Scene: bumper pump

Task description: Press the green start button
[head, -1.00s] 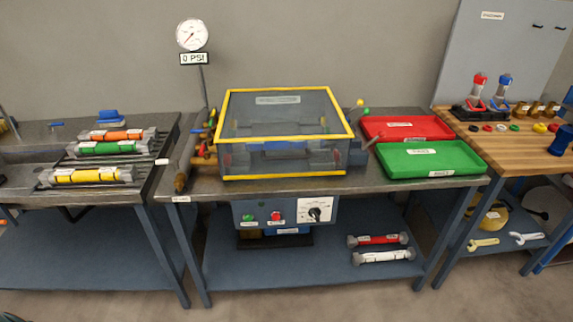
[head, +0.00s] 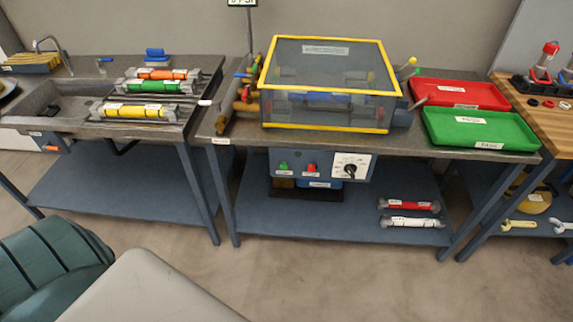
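Small labels are below the buttons, too small to read. Above on the table stands a clear box with a yellow frame (head: 325,127), its lid looking closed. Neither gripper shows in the head view. Nothing covers the green button.
Red (head: 462,93) and green (head: 481,129) trays lie on the table's right side. A sink bench (head: 50,105) with coloured cylinders stands left, and a wooden bench (head: 536,100) right. Lower shelf (head: 335,220) holds red and white cylinders.

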